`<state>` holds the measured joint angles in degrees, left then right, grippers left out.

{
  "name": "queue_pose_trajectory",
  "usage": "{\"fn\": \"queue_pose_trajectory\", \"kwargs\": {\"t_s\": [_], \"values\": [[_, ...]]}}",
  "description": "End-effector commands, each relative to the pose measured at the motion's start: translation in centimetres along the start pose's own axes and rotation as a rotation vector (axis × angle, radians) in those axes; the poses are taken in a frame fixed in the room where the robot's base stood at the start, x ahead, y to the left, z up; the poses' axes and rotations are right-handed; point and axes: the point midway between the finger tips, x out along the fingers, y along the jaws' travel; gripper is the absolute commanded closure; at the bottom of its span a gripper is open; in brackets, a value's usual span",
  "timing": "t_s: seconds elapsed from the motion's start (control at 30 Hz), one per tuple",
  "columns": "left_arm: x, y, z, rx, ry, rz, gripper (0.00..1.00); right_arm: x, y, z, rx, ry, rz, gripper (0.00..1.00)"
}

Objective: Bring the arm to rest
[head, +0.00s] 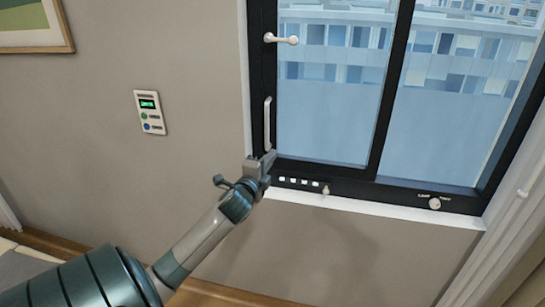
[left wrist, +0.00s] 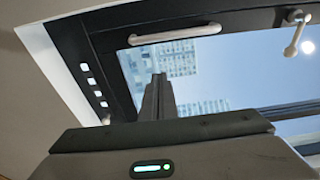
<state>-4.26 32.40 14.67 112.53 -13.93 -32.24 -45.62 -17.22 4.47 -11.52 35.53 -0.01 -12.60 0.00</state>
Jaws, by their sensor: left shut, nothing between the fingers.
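My left gripper (head: 266,163) is shut and empty in the head view. It is in front of the lower left corner of the black window frame (head: 262,80), just below the pale vertical handle (head: 267,123). I cannot tell whether it touches the frame. In the left wrist view the shut fingers (left wrist: 158,88) point toward the glass, and the pale handle (left wrist: 175,34) lies beyond them. My right gripper is in neither view.
A lever handle (head: 281,39) sits higher on the frame. A round knob (head: 435,203) and small white squares (head: 293,181) are on the bottom rail. A wall panel (head: 150,112) with a green display is to the left. Bare wall lies between.

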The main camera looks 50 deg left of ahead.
Motion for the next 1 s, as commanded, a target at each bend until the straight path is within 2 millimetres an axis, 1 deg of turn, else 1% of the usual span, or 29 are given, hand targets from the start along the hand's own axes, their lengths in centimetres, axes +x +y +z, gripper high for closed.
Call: {"fn": "queue_pose_trajectory", "kwargs": {"t_s": [0.27,0.53,0.67,0.77,0.87,0.97,1.0], "values": [[0.0,-0.1,0.0,0.0,0.0,-0.001,1.0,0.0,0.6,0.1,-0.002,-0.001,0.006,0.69],[0.0,0.0,0.0,0.0,0.0,-0.001,1.0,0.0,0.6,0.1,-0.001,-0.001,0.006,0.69],[0.0,0.5,0.0,-0.005,0.0,0.008,1.0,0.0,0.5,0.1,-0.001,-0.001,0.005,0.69],[0.1,2.2,0.0,-0.022,-0.001,0.032,1.0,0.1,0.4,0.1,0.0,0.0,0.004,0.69],[0.1,5.3,-0.1,-0.052,-0.003,0.078,1.0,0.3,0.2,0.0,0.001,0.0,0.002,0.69],[-0.1,9.9,-0.2,-0.097,-0.01,0.146,1.0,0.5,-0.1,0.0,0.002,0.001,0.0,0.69],[-0.3,12.1,-0.2,-0.119,-0.013,0.178,1.0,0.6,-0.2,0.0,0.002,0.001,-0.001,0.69]]}}
